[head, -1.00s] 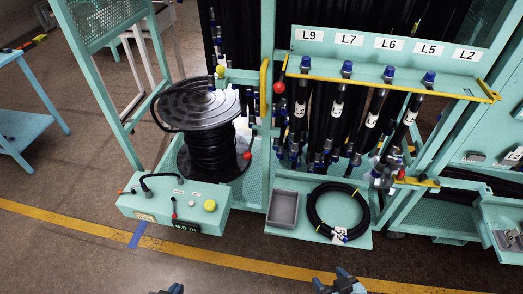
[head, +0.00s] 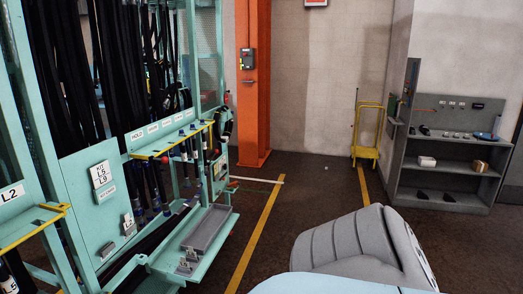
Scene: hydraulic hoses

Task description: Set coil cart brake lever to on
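A small yellow cart (head: 366,153) with an upright frame and a low deck stands by the back wall, left of a grey shelf. I cannot tell whether it is the coil cart. A thin upright post shows at its left side. It is too small to tell whether this is a brake lever or how it is set. Neither of my grippers is in view.
A turquoise hose rack (head: 85,180) with hanging black hoses and a grey tray (head: 208,228) fills the left. An orange column (head: 253,85) stands behind it. A grey shelf unit (head: 440,183) stands at right. Brown floor with yellow lines (head: 258,230) is open between them.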

